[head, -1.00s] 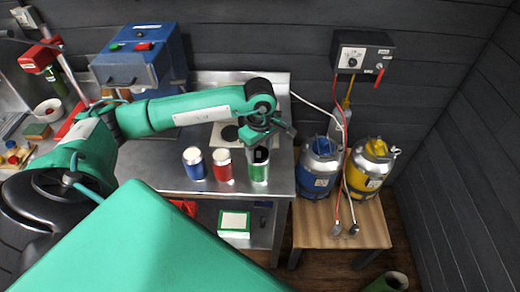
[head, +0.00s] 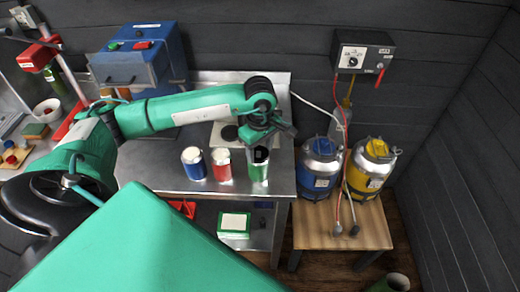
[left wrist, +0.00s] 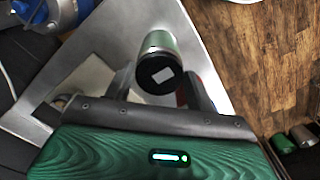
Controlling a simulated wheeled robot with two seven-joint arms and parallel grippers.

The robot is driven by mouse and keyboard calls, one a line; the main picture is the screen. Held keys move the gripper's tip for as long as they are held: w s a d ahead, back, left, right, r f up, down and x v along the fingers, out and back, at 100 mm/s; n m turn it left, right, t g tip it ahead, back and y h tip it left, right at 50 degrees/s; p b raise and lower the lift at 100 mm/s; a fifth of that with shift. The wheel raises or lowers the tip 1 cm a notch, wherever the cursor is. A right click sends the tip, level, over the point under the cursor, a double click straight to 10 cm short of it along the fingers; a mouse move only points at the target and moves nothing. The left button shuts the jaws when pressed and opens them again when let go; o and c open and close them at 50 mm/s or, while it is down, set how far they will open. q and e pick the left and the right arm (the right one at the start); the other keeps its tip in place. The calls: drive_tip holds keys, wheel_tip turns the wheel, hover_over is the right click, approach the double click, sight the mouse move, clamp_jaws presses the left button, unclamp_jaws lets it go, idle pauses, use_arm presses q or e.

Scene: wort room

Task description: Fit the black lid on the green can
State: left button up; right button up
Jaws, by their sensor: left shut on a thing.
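The green can (head: 259,173) stands upright near the bench's right front edge. My left gripper (head: 258,148) is right above it, pointing down. In the left wrist view the black lid (left wrist: 152,79), with a pale patch on it, lies between the fingers of my left gripper (left wrist: 160,88), which is shut on it. The lid covers the near end of the green can (left wrist: 159,42), lined up with it or nearly so. I cannot tell whether it is fully seated or just above the rim. My right gripper is not in view.
A red can (head: 222,167) stands close left of the green one, with a blue can (head: 194,165) beyond. Blue (head: 319,165) and yellow (head: 371,165) canisters stand on a wooden stand (head: 340,228) to the right. A blue machine (head: 140,60) is at the back.

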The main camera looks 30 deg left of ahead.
use_arm(q)
drive_tip(key=o, duration=1)
drive_tip(key=shift+o, duration=0.6)
drive_tip(key=o, duration=0.3)
drive_tip(key=shift+r, duration=0.15)
drive_tip(key=shift+r+p, duration=1.2)
drive_tip(key=shift+r, duration=2.15)
